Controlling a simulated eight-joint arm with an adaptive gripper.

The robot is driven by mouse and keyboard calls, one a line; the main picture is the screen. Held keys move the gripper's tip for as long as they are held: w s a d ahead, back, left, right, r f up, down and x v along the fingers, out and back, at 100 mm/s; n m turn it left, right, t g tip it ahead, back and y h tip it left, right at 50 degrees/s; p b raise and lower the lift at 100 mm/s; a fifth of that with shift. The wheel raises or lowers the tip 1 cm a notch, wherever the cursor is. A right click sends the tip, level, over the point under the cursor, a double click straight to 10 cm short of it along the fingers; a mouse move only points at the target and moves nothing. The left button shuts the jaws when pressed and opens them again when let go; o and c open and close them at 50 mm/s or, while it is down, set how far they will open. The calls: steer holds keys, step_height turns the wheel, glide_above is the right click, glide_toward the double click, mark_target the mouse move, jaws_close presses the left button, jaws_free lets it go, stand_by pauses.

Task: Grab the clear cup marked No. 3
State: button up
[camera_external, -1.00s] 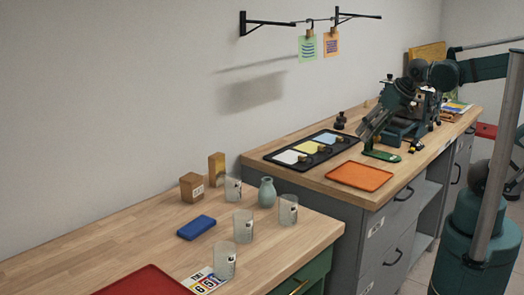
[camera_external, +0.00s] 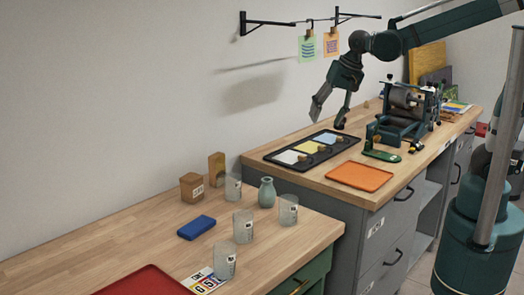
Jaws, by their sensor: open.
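Several clear cups stand upright on the nearer wooden bench: one at the back (camera_external: 233,188), one at the right (camera_external: 288,210), one in the middle (camera_external: 243,227) and one at the front (camera_external: 224,262). Each has a small dark-and-white mark, too small to read, so I cannot tell which is No. 3. My gripper (camera_external: 328,112) is open and empty, pointing down in the air by the black tray on the farther bench, well away from the cups.
A green vase (camera_external: 267,193) stands between the back and right cups. A blue box (camera_external: 196,228), a brown box (camera_external: 191,187), a number card (camera_external: 206,281) and a red tray (camera_external: 145,283) share the bench. The farther bench holds a black tray (camera_external: 276,158), an orange tray (camera_external: 359,177) and a press (camera_external: 400,125).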

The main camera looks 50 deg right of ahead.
steer(key=w+a+m+g+p, duration=0.1)
steer(key=w+a+m+p, duration=0.2)
steer(key=w+a, duration=0.4)
steer(key=m+g+h+p, duration=0.1)
steer(key=m+g+p, duration=0.2)
steer(key=m+p, duration=0.55)
glide_toward(232, 175)
step_height(232, 175, down, 6)
steer(key=s+a, duration=0.2)
steer(key=shift+d+n, duration=0.1)
steer(key=shift+n, duration=0.25)
steer(key=shift+f, duration=0.15)
steer(key=shift+f, duration=1.2)
steer(key=shift+f, duration=0.1)
steer(key=shift+f, duration=2.5)
